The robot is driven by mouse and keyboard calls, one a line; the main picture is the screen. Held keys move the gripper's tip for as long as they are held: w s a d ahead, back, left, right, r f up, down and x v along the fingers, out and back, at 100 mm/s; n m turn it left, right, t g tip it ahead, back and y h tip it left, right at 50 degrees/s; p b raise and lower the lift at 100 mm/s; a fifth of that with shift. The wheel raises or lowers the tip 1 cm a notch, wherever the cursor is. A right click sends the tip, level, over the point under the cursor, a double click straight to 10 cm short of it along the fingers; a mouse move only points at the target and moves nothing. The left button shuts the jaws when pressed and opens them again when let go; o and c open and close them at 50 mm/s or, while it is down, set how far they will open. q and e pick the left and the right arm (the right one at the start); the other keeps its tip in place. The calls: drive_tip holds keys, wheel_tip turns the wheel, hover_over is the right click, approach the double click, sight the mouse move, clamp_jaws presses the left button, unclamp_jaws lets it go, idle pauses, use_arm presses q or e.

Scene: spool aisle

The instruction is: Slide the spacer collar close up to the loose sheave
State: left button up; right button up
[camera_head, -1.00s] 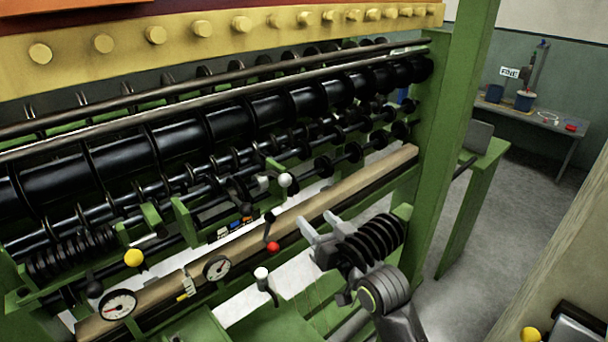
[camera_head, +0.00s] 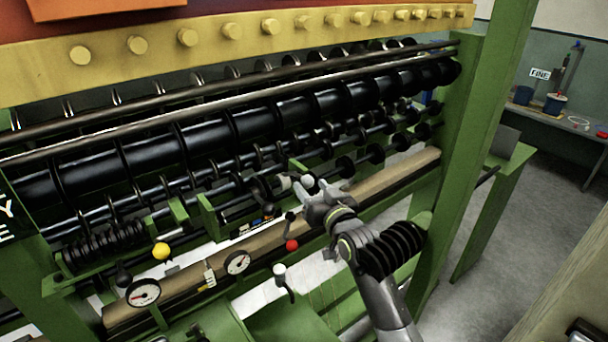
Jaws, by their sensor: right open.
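A short pale grey collar (camera_head: 284,183), which looks like the spacer collar, sits on a dark shaft in the green frame. A dark disc-like wheel (camera_head: 264,188), which looks like the loose sheave, is just left of it; I cannot tell whether a gap lies between them. My right gripper (camera_head: 310,188) is open, its fingers pointing up and left at the shaft, just right of the collar. A white ball knob (camera_head: 308,181) shows between the fingertips. I cannot tell whether the fingers touch anything. My left gripper is not in view.
A red-knobbed lever (camera_head: 291,245), a white-knobbed lever (camera_head: 279,270) and a yellow knob (camera_head: 161,251) stick up near the wooden rail (camera_head: 190,274). Dial gauges (camera_head: 238,262) sit along it. A green post (camera_head: 470,150) stands at the right.

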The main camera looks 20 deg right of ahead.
sight(304, 179)
drive_tip(key=shift+w+a+p, duration=0.2)
drive_tip(key=shift+w+p, duration=0.05)
drive_tip(key=shift+w, duration=1.05)
drive_tip(key=shift+w+a+p, duration=0.15)
drive_tip(key=shift+w+p, duration=0.05)
drive_tip(key=shift+w, duration=1.1)
clamp_jaws()
drive_tip(key=shift+s, duration=0.1)
